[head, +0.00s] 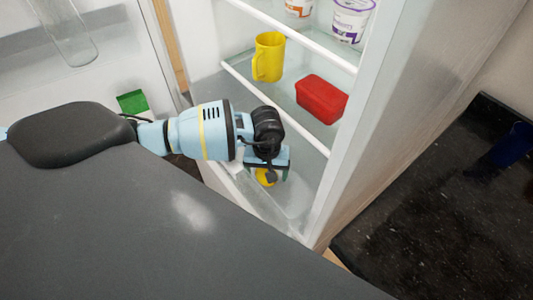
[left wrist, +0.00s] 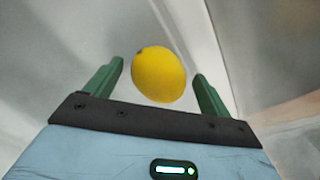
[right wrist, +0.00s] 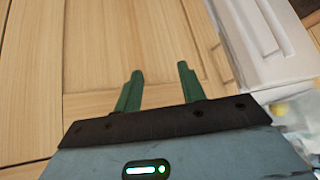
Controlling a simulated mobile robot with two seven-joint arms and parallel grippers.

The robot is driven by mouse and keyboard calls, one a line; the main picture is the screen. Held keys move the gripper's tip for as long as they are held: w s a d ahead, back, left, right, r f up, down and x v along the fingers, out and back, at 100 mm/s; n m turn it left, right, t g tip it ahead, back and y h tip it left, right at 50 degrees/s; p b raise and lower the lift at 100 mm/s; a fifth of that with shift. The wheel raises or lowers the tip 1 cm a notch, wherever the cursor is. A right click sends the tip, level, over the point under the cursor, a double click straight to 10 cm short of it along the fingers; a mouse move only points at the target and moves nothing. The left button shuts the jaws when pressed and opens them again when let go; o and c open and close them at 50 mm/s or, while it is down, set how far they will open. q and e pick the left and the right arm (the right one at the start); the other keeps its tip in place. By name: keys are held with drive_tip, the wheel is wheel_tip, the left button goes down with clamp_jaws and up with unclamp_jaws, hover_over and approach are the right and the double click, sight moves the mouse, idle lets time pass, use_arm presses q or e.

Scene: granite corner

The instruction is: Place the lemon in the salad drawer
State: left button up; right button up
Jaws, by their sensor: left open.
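The yellow lemon (head: 264,180) is low in the open fridge, below the shelves, partly hidden by my left gripper (head: 270,177). In the left wrist view the lemon (left wrist: 158,75) shows between and just past the tips of the open left gripper (left wrist: 158,82), with gaps on both sides. A pale, translucent salad drawer (head: 293,203) seems to be at the fridge bottom around the lemon; whether the lemon rests on its floor is unclear. My right gripper (right wrist: 160,82) is open and empty in front of wooden cabinet panels.
A fridge shelf above holds a yellow mug (head: 268,57) and a red container (head: 321,99). White tubs (head: 351,18) stand higher up. The fridge side wall (head: 372,125) is close right of the left gripper. A dark counter (head: 425,225) with a blue cup (head: 512,146) lies at right.

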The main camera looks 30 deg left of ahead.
use_arm(q)
wheel_tip(320, 180, up, 12)
drive_tip(key=shift+r, duration=0.2)
idle(0.4)
drive_tip(key=shift+d, duration=0.1)
idle(0.4)
